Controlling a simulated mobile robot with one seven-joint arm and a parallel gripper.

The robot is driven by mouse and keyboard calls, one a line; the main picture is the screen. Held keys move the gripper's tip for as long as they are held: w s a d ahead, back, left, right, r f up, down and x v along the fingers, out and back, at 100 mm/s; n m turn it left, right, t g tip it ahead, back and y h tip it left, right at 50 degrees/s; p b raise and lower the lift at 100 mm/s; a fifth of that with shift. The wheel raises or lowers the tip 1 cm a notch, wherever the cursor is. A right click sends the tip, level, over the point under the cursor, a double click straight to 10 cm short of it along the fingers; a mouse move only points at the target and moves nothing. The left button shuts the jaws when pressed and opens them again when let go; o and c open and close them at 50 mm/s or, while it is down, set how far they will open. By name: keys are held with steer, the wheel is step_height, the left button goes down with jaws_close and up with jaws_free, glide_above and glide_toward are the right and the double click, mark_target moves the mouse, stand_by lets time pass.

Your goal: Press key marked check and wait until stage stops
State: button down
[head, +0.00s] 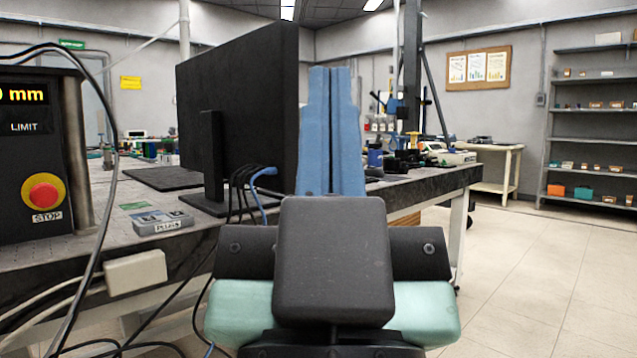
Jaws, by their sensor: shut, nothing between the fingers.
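My gripper (333,75), with two long blue fingers side by side, points forward in the middle of the head view. The fingers are shut and empty, in front of the monitor's right edge. A black control panel (20,165) stands at the left edge, cut off by the frame. Its display (24,95) shows "0 mm" in yellow, with any earlier digits out of view. Below are a LIMIT label (30,127) and a red STOP button (43,191). I see no key I can read as check, and I cannot make out the stage.
A black monitor (240,100) stands with its back to me on a dark bench (110,235). A small grey labelled box (162,221) lies left of its foot. Cables hang in front of the bench. The floor (550,270) at right is clear, before shelves (592,125).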

step_height(320, 180, up, 50)
steer(key=p, duration=5)
steer(key=shift+w, duration=0.1)
